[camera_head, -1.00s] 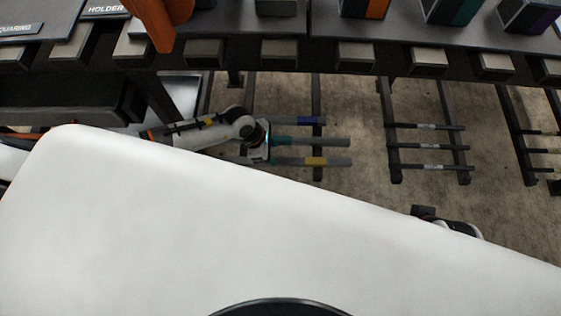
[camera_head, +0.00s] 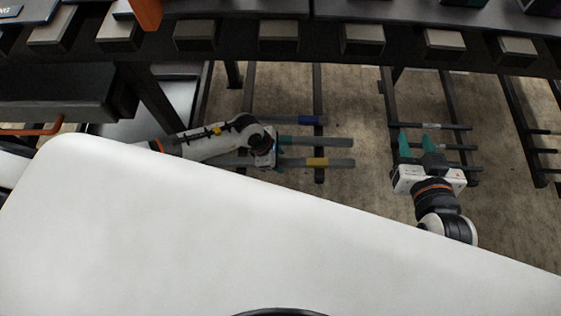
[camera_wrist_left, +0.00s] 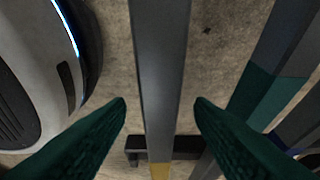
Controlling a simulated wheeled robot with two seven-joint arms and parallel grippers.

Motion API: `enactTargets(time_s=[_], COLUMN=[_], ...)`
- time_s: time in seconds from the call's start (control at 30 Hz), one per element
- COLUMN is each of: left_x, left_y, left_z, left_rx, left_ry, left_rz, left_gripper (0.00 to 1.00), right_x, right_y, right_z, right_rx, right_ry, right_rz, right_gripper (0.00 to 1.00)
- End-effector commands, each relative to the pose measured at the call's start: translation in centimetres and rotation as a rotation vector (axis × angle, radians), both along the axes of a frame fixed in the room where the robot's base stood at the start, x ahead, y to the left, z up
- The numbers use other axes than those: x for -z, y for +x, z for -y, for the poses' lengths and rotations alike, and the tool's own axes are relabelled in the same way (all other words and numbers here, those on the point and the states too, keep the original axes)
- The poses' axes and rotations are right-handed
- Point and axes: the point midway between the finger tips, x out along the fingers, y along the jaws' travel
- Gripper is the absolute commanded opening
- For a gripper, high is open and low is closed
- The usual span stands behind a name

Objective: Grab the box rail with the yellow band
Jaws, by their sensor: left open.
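The rail with the yellow band (camera_head: 317,162) lies level on a dark rack, nearest of three banded rails in the head view. In the left wrist view its grey bar (camera_wrist_left: 160,70) runs between my open left fingers (camera_wrist_left: 160,108), with the yellow band at the bottom edge. My left gripper (camera_head: 279,154) is at the left part of this rail; contact cannot be told. My right gripper (camera_head: 415,140) is open and empty over another rack at the right. The rail with a teal band (camera_head: 315,141) and one with a blue band (camera_head: 309,120) lie just beyond.
A white surface (camera_head: 200,230) fills the foreground. A dark shelf edge (camera_head: 270,38) with grey blocks runs across the top. The rack with dark rails (camera_head: 455,127) stands at the right. Bare floor (camera_head: 360,110) lies between the racks.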

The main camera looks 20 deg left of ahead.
Motion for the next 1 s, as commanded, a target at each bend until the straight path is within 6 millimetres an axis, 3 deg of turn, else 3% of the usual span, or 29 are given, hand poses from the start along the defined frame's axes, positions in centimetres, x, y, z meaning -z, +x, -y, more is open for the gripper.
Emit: enactTargets(time_s=[0.27, 0.57, 1.0], left_x=[0.02, 0.01, -0.26], left_y=[0.03, 0.02, 0.14], left_z=[0.03, 0.04, 0.1], left_rx=[0.0, 0.0, 0.0], left_ry=[0.0, 0.0, -0.003], left_rz=[0.0, 0.0, 0.003], left_gripper=[0.48, 0.0, 0.0], right_x=[-0.21, -0.17, -0.16], right_y=[0.11, 0.1, 0.07], right_z=[-0.07, -0.06, -0.06], right_rx=[-0.001, -0.001, -0.001], right_ry=[0.003, 0.003, 0.002], right_rz=[0.013, 0.011, 0.006], right_gripper=[0.36, 0.36, 0.36])
